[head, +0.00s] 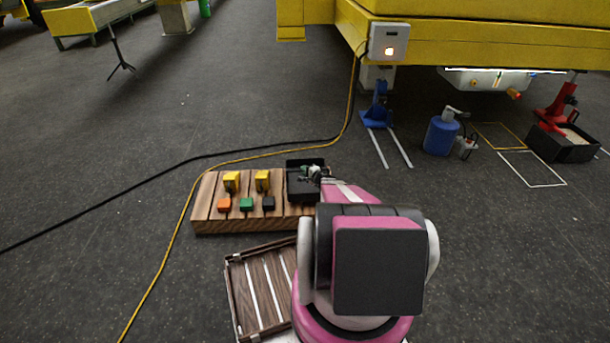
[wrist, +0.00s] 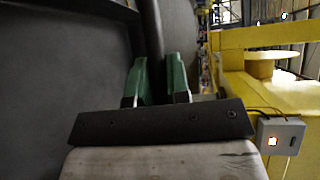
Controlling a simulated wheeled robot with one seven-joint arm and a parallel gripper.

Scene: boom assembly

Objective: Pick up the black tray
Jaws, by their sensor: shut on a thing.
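The black tray (head: 297,190) sits at the right end of the wooden bench in the head view, partly hidden by my arm. My gripper (head: 316,172) is at the tray's right side. In the wrist view my gripper's green fingers (wrist: 160,80) stand on either side of a dark wall, and the tray's dark surface (wrist: 65,60) fills the left of the picture. The fingers are shut on the tray's wall. I cannot tell whether the tray is clear of the bench.
Yellow, orange, green and black blocks (head: 246,204) stand on the wooden bench (head: 215,226) left of the tray. A slatted wooden crate (head: 240,285) lies in front. Cables (head: 200,158) run behind the bench. A blue jack (head: 377,110) and blue canister (head: 440,135) stand at the back right.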

